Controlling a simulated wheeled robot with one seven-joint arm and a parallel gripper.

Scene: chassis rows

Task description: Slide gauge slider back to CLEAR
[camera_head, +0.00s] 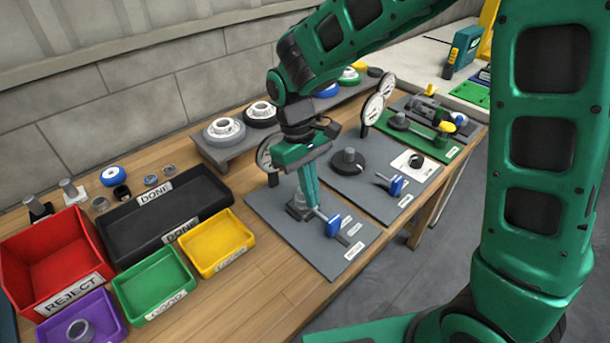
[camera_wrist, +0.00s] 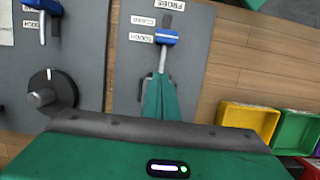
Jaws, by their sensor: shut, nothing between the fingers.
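The gauge slider, a blue block (camera_head: 333,226) on a silver rod, stands on the front grey plate (camera_head: 283,229). In the wrist view the blue slider (camera_wrist: 167,37) lies beside the lower of two small white labels, which seems to read TOUCH; the other (camera_wrist: 143,20), apparently CLEAR, is further up, away from my gripper. My gripper (camera_head: 313,206) is shut and empty, pointing down at the rod side of the slider. In the wrist view its fingertips (camera_wrist: 160,78) overlap the rod's near end; I cannot tell whether they touch. The fingers hide part of the rod's base.
A round dial (camera_head: 266,154) stands behind my gripper. A second grey plate (camera_head: 385,178) with a black knob (camera_head: 348,161) and another blue slider (camera_head: 397,186) is to the right. Red (camera_head: 57,258), green (camera_head: 153,285) and yellow bins (camera_head: 215,243) stand left.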

